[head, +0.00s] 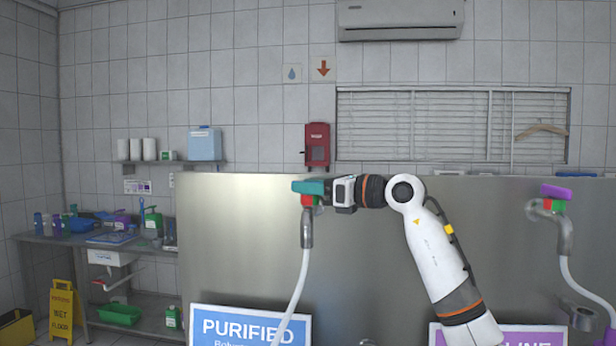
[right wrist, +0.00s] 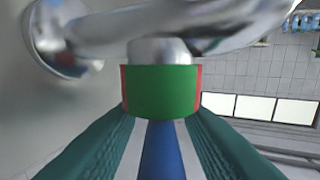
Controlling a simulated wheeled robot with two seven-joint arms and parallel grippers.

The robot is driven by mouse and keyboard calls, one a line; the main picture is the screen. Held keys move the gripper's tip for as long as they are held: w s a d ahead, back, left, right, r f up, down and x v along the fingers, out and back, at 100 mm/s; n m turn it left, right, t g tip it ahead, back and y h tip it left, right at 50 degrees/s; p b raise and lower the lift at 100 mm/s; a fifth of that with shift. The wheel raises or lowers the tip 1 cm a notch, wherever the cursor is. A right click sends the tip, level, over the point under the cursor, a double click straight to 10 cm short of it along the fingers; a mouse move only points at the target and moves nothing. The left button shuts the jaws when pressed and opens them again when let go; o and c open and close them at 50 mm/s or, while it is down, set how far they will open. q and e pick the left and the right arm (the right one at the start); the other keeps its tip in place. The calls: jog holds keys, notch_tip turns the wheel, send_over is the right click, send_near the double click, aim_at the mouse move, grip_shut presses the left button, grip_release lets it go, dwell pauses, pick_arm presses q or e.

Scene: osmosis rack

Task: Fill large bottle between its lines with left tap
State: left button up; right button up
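The left tap (head: 307,236) stands before the steel panel, with a red and green collar at its top and a pale hose hanging from its spout. In the right wrist view, its blue lever (right wrist: 166,150) and green collar (right wrist: 160,92) are straight ahead. My right gripper (head: 308,187) has teal fingers at the top of this tap. In the right wrist view the fingers (right wrist: 163,125) lie either side of the lever, with pale strips that look like gaps between; it appears open around the lever. The large bottle and my left gripper do not show.
A second tap (head: 556,215) with a purple lever and hose is at the right. The steel panel (head: 240,240) spans the middle. A PURIFIED sign (head: 235,328) is low in front. A side bench (head: 60,238) with bottles and a yellow wet-floor sign (head: 62,308) are at left.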

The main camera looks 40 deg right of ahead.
jog(key=shift+w+a, duration=0.15)
jog(key=shift+w, duration=0.15)
grip_shut()
jog(key=shift+r+n+g+y+p, duration=0.2)
jog(key=shift+n+g+y+p, duration=0.6)
jog(key=shift+n+y+p, duration=0.65)
jog(key=n+g+y, duration=0.1)
jog(key=y, duration=0.1)
jog(key=shift+f+y+p, duration=0.15)
jog(key=shift+y+p, duration=0.15)
jog(key=shift+y, duration=0.05)
jog(key=shift+a+g, duration=0.1)
jog(key=shift+g, duration=0.2)
grip_release()
